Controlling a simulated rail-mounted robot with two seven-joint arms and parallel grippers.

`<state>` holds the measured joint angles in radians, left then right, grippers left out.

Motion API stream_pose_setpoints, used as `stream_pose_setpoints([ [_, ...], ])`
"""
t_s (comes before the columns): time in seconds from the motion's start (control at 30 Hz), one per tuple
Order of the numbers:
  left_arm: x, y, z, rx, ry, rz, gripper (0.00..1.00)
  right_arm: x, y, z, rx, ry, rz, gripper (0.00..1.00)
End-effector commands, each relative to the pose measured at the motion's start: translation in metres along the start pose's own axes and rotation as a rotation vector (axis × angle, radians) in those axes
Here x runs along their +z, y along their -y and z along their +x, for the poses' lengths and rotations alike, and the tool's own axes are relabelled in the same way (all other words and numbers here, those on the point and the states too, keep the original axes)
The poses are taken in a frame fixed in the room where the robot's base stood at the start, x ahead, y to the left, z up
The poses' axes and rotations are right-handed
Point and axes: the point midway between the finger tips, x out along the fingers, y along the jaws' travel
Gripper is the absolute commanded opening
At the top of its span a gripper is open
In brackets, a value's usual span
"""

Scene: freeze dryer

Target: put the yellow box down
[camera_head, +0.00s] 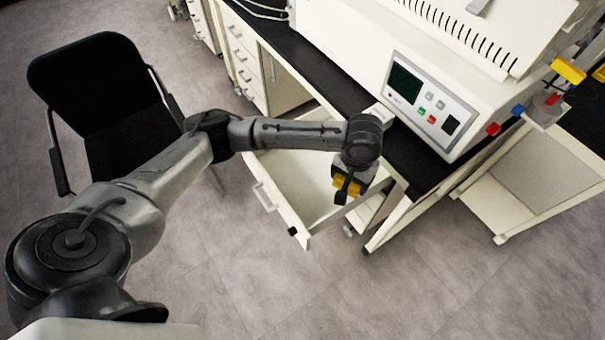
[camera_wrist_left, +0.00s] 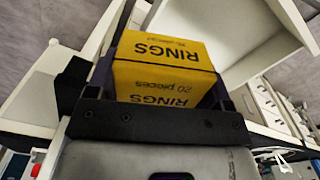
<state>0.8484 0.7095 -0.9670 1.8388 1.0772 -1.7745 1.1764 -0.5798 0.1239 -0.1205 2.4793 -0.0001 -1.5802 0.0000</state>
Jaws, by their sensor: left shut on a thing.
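The yellow box (camera_wrist_left: 165,68), printed "RINGS" and "20 pieces", sits between the fingers of my left gripper (camera_wrist_left: 150,95) in the left wrist view. The left gripper is shut on it. In the head view the left gripper (camera_head: 347,185) hangs over the open drawer's right part, and only small parts of the yellow box (camera_head: 344,188) show between its fingers. I cannot tell how high the box is above the drawer. My right gripper is in neither view.
An open white drawer (camera_head: 290,215) juts out below the black bench top (camera_head: 318,80). The white freeze dryer (camera_head: 440,110) stands on the bench. A black chair (camera_head: 95,85) is at left, a white cart (camera_head: 515,185) at right. The floor in front (camera_head: 400,290) is clear.

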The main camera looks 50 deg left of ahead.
Motion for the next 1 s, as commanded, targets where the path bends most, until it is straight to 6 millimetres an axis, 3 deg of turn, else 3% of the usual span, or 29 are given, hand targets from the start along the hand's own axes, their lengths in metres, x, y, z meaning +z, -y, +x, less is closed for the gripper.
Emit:
stream_pose_setpoints([
  [0.03,-0.004,0.006,0.037,-0.001,0.008,-0.042,0.51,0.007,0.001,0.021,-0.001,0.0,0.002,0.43],
  [0.1,-0.011,0.016,0.068,-0.002,0.007,-0.1,0.51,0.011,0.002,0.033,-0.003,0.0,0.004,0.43],
  [0.3,-0.032,0.047,0.134,-0.002,0.004,-0.252,0.51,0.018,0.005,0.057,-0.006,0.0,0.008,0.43],
  [0.4,-0.042,0.063,0.155,-0.001,0.003,-0.313,0.51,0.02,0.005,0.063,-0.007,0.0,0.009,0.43],
  [0.6,-0.058,0.085,0.176,0.0,0.0,-0.394,0.51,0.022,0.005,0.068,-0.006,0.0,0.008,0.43],
  [0.77,-0.062,0.091,0.191,0.0,0.0,-0.416,0.51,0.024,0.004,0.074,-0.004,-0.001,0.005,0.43],
  [1.0,-0.062,0.092,0.227,-0.001,0.0,-0.418,0.51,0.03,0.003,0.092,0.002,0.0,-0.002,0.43],
])
